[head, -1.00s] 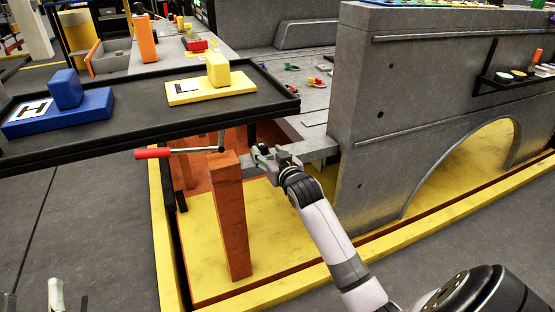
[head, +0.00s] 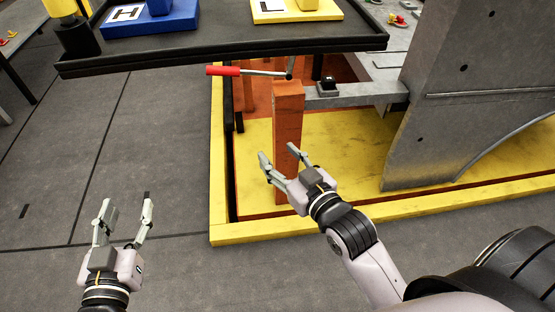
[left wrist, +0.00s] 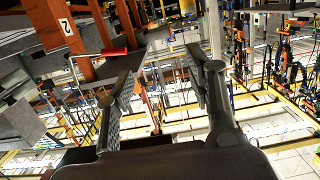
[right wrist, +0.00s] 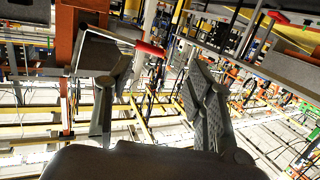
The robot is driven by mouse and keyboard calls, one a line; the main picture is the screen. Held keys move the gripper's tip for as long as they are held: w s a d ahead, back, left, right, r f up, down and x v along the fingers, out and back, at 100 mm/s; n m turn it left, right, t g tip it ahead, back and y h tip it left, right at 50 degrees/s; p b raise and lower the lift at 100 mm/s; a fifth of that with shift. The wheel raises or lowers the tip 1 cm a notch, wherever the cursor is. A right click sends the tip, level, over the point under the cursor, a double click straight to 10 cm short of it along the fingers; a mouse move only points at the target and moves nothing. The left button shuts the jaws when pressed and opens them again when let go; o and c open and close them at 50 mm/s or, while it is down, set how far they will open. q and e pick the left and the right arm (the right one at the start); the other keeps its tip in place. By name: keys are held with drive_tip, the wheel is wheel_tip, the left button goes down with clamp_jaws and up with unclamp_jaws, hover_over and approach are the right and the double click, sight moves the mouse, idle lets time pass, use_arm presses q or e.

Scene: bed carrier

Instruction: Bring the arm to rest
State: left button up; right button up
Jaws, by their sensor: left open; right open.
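My right gripper (head: 280,160) is open and empty in the head view. It is in front of the lower part of an orange post (head: 288,105), below the dark tray table; whether it touches the post I cannot tell. My left gripper (head: 124,212) is open and empty over the grey floor at the lower left. Both wrist views show spread fingers with nothing between them. A crank with a red handle (head: 223,71) sticks out under the tray table, above my right gripper. The red handle also shows in the left wrist view (left wrist: 114,53) and the right wrist view (right wrist: 150,49).
The black tray table (head: 230,42) carries a blue block set (head: 180,20) and a yellow block set (head: 300,10). A grey concrete wall (head: 440,130) stands at the right. A yellow-edged platform (head: 370,140) lies under the post. The grey floor (head: 140,140) at left is free.

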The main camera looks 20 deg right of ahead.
drive_tip(key=shift+y, duration=0.6)
drive_tip(key=s+a, duration=0.1)
drive_tip(key=s+a+r, duration=0.1)
drive_tip(key=s+a, duration=0.1)
drive_tip(key=shift+a+r, duration=0.2)
drive_tip(key=shift+r, duration=0.05)
drive_tip(key=shift+f, duration=0.1)
